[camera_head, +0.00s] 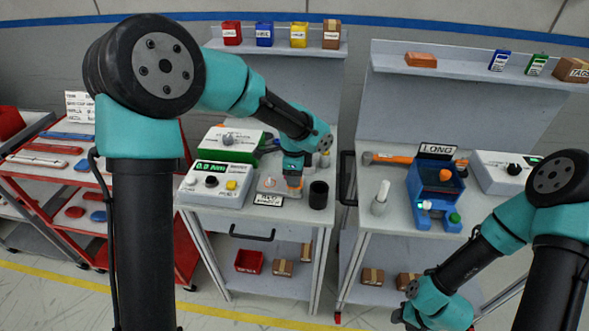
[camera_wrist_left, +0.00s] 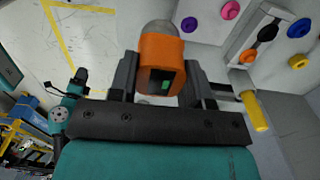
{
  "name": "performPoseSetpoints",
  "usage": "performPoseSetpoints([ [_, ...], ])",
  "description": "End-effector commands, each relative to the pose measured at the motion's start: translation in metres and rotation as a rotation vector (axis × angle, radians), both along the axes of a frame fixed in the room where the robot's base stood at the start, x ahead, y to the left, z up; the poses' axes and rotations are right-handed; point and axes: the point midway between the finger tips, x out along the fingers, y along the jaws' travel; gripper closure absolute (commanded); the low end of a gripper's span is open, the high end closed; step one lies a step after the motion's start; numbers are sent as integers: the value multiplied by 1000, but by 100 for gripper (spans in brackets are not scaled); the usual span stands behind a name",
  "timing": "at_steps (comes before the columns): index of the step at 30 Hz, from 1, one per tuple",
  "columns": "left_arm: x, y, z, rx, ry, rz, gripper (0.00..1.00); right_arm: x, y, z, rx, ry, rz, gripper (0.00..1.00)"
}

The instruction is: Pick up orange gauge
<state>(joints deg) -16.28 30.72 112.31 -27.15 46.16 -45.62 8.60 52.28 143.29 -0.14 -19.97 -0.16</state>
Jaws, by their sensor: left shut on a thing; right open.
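The orange gauge (camera_wrist_left: 160,65) is a blocky orange piece with a small dark window, a green spot and a rounded grey end. It sits between the fingers of my left gripper (camera_wrist_left: 158,80) in the left wrist view, and the fingers are shut on it.
The right bench holds a blue machine (camera_head: 435,190) and an orange-handled hammer (camera_head: 390,158). A red cart (camera_head: 70,170) stands at left.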

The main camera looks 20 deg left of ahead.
Motion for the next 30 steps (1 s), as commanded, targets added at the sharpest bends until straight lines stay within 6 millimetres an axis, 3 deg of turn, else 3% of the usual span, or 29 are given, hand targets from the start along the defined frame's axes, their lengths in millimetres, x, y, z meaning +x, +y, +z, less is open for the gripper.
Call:
performPoseSetpoints([
  [9, -75, -22, 8, 1, 0, -5, 86, 0, 0, 0, 0, 0, 0, 57],
  [15, -104, -30, 11, 0, -1, -2, 86, 0, 0, 0, 0, 0, 0, 57],
  [30, -114, -33, 11, 0, 0, 0, 86, 0, 0, 0, 0, 0, 0, 57],
])
